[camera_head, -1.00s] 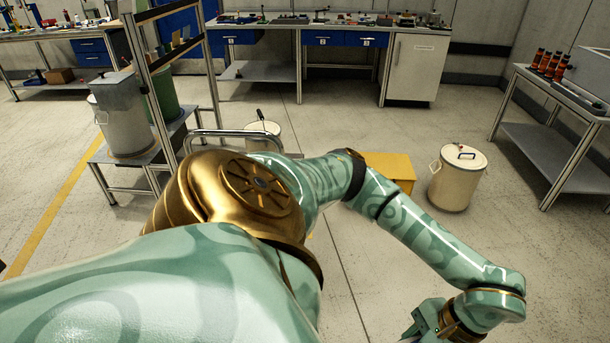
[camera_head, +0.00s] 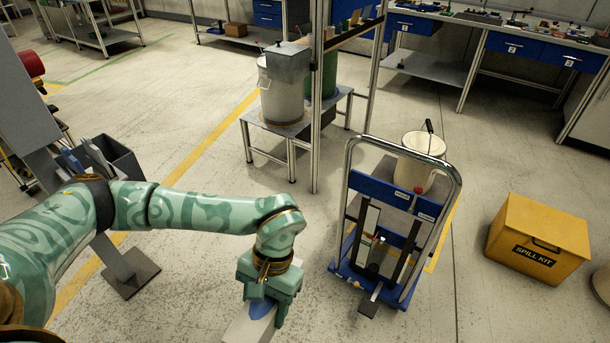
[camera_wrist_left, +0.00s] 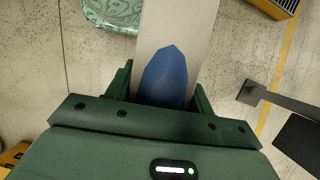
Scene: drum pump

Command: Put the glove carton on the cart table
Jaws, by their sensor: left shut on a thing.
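The glove carton (camera_head: 246,326), pale grey-white with a blue patch, is held in my left gripper (camera_head: 263,300) at the bottom of the head view. The gripper is shut on it. In the left wrist view the carton (camera_wrist_left: 178,25) runs up from between the fingers (camera_wrist_left: 163,95), with its blue patch towards me. The cart table (camera_head: 396,194) is the grey top of a blue cart with a tubular handle. It is right of and apart from my gripper, partly hidden by the handle. My right gripper is not in view.
A cream pail (camera_head: 420,163) shows behind the cart handle; I cannot tell whether it stands on the top. A yellow spill kit box (camera_head: 540,238) lies right of the cart. A metal drum (camera_head: 281,92) stands on a bench behind. Floor between gripper and cart is clear.

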